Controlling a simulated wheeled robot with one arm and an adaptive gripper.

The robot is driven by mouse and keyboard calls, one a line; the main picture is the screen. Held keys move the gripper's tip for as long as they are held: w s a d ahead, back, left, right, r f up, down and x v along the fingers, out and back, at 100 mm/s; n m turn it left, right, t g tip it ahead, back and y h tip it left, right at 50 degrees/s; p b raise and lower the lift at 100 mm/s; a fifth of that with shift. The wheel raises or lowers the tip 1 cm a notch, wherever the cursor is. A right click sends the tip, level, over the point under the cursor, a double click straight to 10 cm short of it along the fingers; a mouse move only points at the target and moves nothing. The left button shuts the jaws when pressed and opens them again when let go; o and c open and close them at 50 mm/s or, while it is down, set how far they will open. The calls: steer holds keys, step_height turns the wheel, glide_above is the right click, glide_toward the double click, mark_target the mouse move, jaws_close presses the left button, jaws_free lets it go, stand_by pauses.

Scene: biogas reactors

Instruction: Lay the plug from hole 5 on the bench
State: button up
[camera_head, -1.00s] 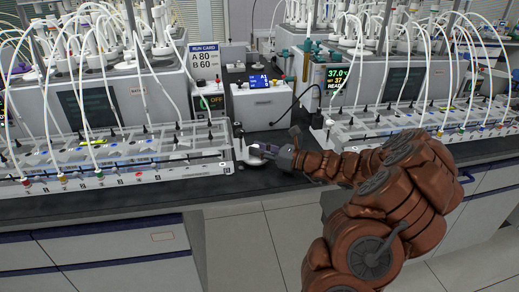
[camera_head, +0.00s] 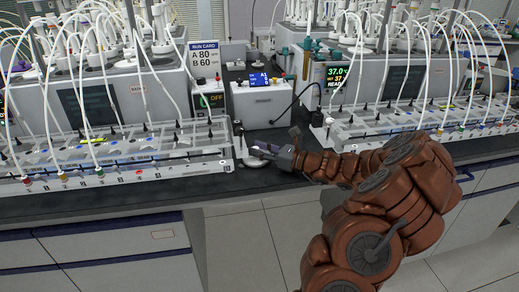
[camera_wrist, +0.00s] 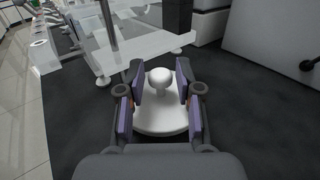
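A long clear rack (camera_head: 120,165) with a row of coloured plugs along its front edge stands on the left of the black bench (camera_head: 190,203). I cannot read its hole numbers, so I cannot tell hole 5. A white round-based piece (camera_head: 254,162) stands upright on the bench just past the rack's right end. In the wrist view this piece (camera_wrist: 160,118) shows a wide disc, a short stem and a ball top. My gripper (camera_head: 258,149) is there, its purple fingers apart on both sides of the ball top in the wrist view (camera_wrist: 161,82). No plug shows between the fingers.
The rack's end and foot (camera_wrist: 103,80) are close to my left finger in the wrist view. A white box with a blue display (camera_head: 262,100) stands behind. A second rack (camera_head: 420,118) is at the right. The bench front near my gripper is clear.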

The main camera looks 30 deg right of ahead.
steer(key=shift+a+f, duration=0.1)
steer(key=shift+f, duration=0.35)
steer(key=shift+r, duration=0.55)
steer(key=v, duration=1.2)
steer(key=shift+r, duration=0.35)
